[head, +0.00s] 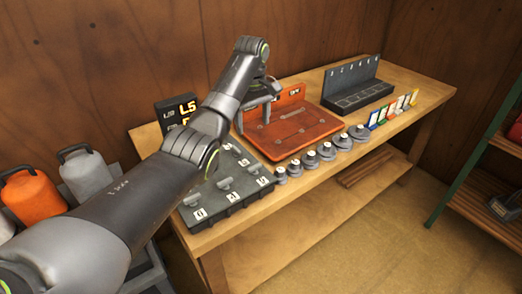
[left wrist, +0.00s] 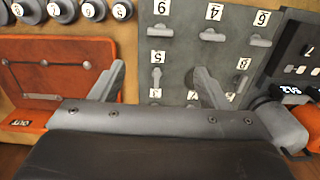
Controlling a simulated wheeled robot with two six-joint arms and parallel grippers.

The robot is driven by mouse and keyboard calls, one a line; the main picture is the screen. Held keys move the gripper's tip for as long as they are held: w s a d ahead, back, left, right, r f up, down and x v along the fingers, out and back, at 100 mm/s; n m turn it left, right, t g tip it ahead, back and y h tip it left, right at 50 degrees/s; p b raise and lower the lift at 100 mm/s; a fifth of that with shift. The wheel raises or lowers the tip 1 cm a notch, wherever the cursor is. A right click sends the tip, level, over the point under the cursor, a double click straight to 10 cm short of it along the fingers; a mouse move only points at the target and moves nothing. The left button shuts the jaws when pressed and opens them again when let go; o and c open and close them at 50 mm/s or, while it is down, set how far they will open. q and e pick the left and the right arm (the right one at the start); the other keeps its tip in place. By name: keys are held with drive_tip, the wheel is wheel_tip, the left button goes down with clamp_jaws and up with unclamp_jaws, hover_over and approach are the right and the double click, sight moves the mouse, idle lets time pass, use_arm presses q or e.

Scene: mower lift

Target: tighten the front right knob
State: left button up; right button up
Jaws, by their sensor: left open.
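A grey panel (head: 232,188) lies on the bench, with several small grey bar-shaped knobs and white number tags. One knob (head: 196,198) is at its front left. In the left wrist view the panel (left wrist: 185,65) shows knobs tagged with numbers, such as a knob by the 6 (left wrist: 260,41) and one by the 4 (left wrist: 212,35). I cannot tell which is the front right knob. My left gripper (head: 254,118) hangs over the panel's back end near the orange board. Its fingers (left wrist: 160,85) are apart, with nothing seen between them. My arm hides part of the panel.
An orange board (head: 300,130) lies right of the panel, with round grey weights (head: 327,151) along its front. Behind are a slotted dark rack (head: 355,88) and a display (head: 185,106). Coloured cards (head: 393,109) stand far right. Orange (head: 33,197) and grey (head: 86,175) jugs stand left.

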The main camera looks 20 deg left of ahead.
use_arm(q)
drive_tip(key=w, duration=0.1)
hover_over(254, 166)
wheel_tip(254, 166, down, 11)
drive_tip(key=shift+r, duration=0.1)
wheel_tip(254, 166, down, 4)
drive_tip(key=shift+f, duration=0.5)
use_arm(e)
drive_tip(key=shift+s+d, duration=0.15)
drive_tip(key=shift+s, duration=0.45)
